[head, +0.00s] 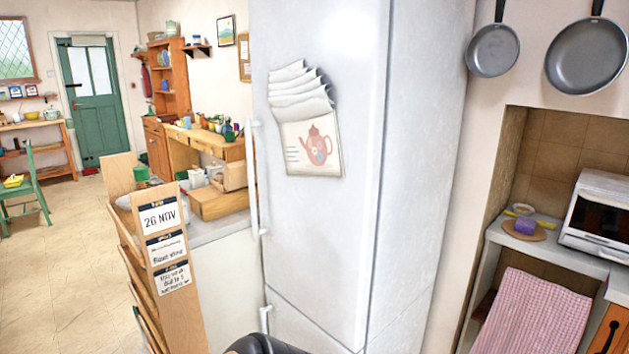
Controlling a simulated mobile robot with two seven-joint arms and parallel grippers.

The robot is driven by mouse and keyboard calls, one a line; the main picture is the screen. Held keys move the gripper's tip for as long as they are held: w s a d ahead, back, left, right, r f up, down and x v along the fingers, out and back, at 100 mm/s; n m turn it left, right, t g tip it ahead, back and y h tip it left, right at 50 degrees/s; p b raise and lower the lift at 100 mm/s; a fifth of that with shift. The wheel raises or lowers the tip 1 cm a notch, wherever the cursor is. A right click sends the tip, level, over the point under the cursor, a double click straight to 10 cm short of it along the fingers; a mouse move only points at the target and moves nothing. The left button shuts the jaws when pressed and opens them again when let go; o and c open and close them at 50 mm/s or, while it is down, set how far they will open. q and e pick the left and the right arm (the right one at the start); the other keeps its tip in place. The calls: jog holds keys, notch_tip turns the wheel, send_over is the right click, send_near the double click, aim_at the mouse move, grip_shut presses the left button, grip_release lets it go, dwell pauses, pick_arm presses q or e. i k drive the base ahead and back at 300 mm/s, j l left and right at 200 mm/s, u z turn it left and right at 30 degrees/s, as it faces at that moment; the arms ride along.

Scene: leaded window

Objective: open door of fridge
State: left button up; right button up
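The tall white fridge (330,230) stands in the middle of the head view. Its large upper door looks shut, with a long white vertical handle (254,180) along its left edge. A seam runs below this door, and a second white handle (265,319) shows on the lower door. Papers with a teapot picture (312,140) hang on the upper door. A dark rounded part, apparently mine, shows at the bottom edge below the lower handle. Neither gripper's fingers are in view.
A counter (225,225) and a wooden rack with date labels (165,250) stand close to the fridge's left. A toaster oven (600,217) sits on the right counter, with a checked cloth (533,310) below. Pans (493,50) hang on the wall. Open floor (60,250) lies at far left.

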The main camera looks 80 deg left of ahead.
aim_at(317, 233)
jog(key=u, duration=2.7)
jog(key=j+z, duration=0.15)
jog(key=z, duration=0.3)
jog(key=i+j+z, duration=0.1)
jog(key=j+z, duration=0.15)
jog(key=j, duration=0.2)
jog(key=j+z, duration=0.2)
jog(key=j, duration=0.3)
jog(key=i+j+z, duration=0.2)
jog(key=j, duration=2)
jog(key=k+j+z, duration=0.1)
jog(key=j, duration=1.1)
